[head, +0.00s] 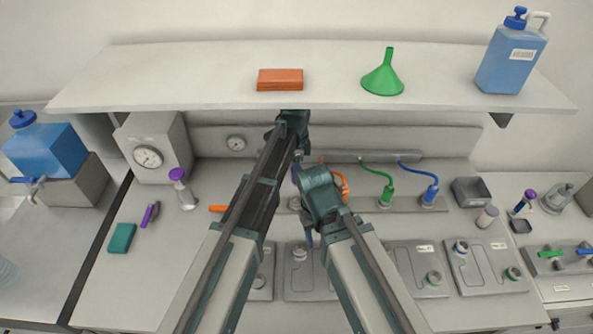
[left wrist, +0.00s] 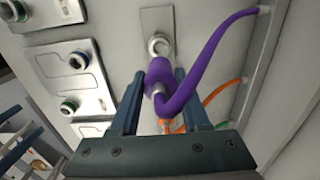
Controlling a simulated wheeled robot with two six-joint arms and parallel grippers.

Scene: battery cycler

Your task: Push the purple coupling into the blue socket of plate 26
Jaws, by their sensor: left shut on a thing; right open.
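The purple coupling (left wrist: 158,76) with its purple hose is between the two fingers of my left gripper (left wrist: 155,84) in the left wrist view, and the fingers are shut on it. It is close to a pale ring-shaped fitting (left wrist: 159,45) on a grey strip; I cannot tell whether they touch. My right gripper (head: 309,236) is open above the bench in the head view. Grey plates with blue and green sockets lie on the bench; a blue-ringed socket (head: 461,246) is on the right-hand plate (head: 482,276). Plate numbers are unreadable, so I cannot tell which is plate 26.
A shelf (head: 200,75) overhangs the back of the bench, close to my left arm. An orange hose (head: 341,185), a green hose (head: 376,172) and a blue hose (head: 420,175) stand at the back. A grey bin (head: 470,192) stands to the right.

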